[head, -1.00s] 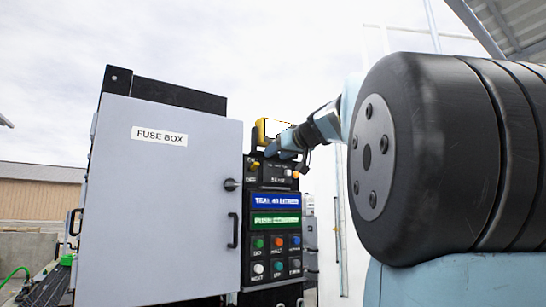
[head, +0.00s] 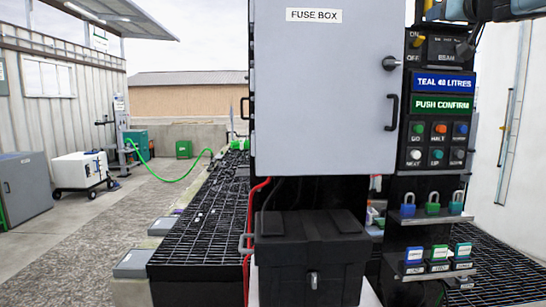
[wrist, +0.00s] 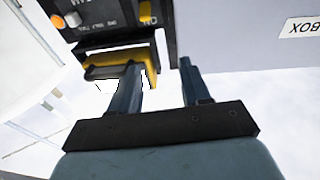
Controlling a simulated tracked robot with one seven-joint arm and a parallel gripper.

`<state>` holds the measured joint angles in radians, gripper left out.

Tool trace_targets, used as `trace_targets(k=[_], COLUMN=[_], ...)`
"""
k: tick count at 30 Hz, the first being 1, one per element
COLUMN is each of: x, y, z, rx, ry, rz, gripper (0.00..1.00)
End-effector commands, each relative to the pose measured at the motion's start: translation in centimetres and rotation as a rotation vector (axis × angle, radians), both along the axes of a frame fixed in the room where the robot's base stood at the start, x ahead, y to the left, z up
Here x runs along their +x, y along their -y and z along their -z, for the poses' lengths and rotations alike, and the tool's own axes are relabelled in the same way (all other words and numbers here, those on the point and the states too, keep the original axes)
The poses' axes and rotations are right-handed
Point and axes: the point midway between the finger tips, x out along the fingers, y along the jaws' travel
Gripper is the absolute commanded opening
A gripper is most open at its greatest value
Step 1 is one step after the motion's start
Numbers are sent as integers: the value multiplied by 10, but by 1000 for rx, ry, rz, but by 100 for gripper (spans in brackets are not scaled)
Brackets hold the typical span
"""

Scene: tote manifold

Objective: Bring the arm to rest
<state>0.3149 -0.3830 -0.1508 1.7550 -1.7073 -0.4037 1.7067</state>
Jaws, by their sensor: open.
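My gripper (wrist: 160,76) is open and empty in the wrist view, its two dark fingers apart. A yellow-and-black piece (wrist: 108,66) on top of the control panel lies beside and partly behind the left finger; whether they touch I cannot tell. In the head view, part of my blue arm shows at the top right edge, above the control panel (head: 473,105), and the gripper itself is not clear there.
The grey fuse box (head: 325,90) stands left of the panel, above a black lidded box (head: 312,245). Padlocks (head: 432,205) and labelled blocks (head: 438,255) sit on shelves below the panel. A dark grating (head: 205,225) and a green hose (head: 165,178) lie left.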

Motion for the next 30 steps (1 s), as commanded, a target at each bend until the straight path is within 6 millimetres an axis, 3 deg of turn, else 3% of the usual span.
trace_targets(k=[5, 11, 20, 24, 30], x=[-13, -33, -84, -118, -171], y=[-5, -10, -50, -83, -132], z=[35, 108, 265, 338, 417], rx=[41, 89, 117, 104, 74], ry=[22, -107, -545, -783, -1065], rz=[129, 274, 335, 267, 103], gripper=[47, 47, 47, 47, 47])
